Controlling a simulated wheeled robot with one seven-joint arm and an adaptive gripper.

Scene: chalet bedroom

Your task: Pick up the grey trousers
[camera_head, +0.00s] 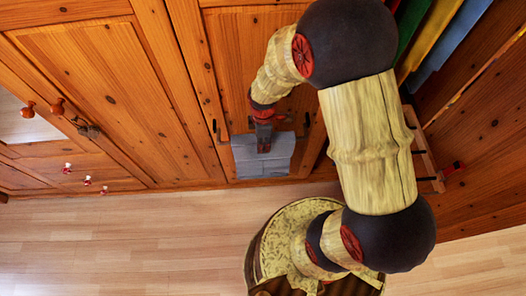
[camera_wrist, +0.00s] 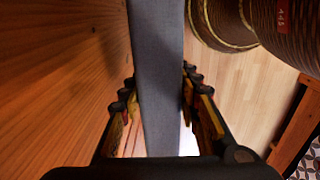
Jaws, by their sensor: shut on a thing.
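The grey trousers (camera_head: 247,168) look like a neat folded grey block in the head view, in front of the wooden cupboard. My gripper (camera_head: 264,147) reaches down onto them from above, its fingers closed at their upper middle. In the wrist view the trousers (camera_wrist: 158,50) run as a long grey strip between my two fingers, and my gripper (camera_wrist: 159,90) is shut on them. Their lower side is hidden from the head view, and I cannot tell whether they touch the floor or cupboard.
The wooden cupboard front (camera_head: 100,90) with red knobs stands close behind and to the left. Dark hooks (camera_head: 215,130) flank the trousers. Green, yellow and blue upright items (camera_head: 440,40) are at upper right. The light wooden floor (camera_head: 130,240) is clear at lower left.

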